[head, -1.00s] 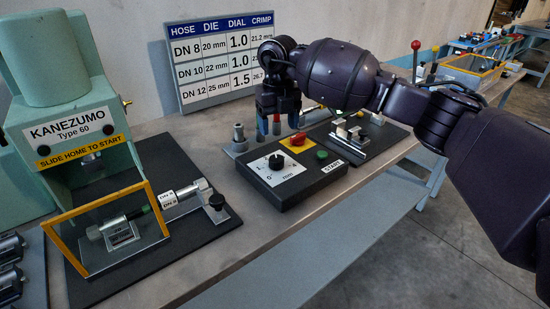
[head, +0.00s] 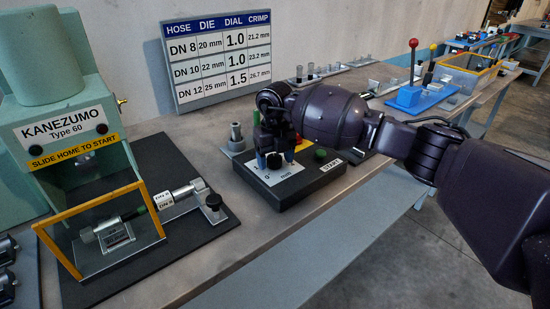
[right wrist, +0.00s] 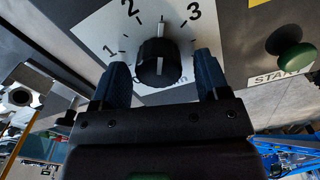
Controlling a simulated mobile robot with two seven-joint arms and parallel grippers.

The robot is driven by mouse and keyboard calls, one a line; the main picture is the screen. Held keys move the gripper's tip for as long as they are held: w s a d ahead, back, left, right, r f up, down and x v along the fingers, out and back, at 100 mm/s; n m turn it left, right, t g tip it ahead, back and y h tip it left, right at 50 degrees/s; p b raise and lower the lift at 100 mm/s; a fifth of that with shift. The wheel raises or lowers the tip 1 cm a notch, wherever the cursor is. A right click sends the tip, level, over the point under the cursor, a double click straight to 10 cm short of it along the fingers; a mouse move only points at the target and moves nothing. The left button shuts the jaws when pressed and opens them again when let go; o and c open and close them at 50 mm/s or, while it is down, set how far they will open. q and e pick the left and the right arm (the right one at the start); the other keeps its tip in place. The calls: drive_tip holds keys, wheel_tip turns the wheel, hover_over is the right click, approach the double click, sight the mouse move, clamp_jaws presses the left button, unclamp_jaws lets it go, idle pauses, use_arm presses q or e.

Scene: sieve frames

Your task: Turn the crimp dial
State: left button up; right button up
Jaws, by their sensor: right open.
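The crimp dial is a round black knob with a white pointer line on a white scale plate. It shows in the right wrist view (right wrist: 159,64) and, small, in the head view (head: 274,161). Its line points up in the wrist view, between the marks 2 and 3. My right gripper (right wrist: 162,82) is open, with one blue fingertip on each side of the knob; I cannot tell whether they touch it. In the head view the right gripper (head: 276,157) hangs over the control box (head: 290,194). My left gripper is not in view.
A green START button (head: 320,155) sits right of the dial. The hose chart (head: 215,60) stands behind, listing dial values 1.0, 1.0 and 1.5. The Kanezumo press (head: 60,130) with its yellow-framed guard (head: 107,187) stands left. Bare bench lies between press mat and control box.

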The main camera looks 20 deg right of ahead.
drive_tip(key=c, duration=0.9)
drive_tip(key=shift+c, duration=0.2)
drive_tip(key=shift+n, duration=0.3)
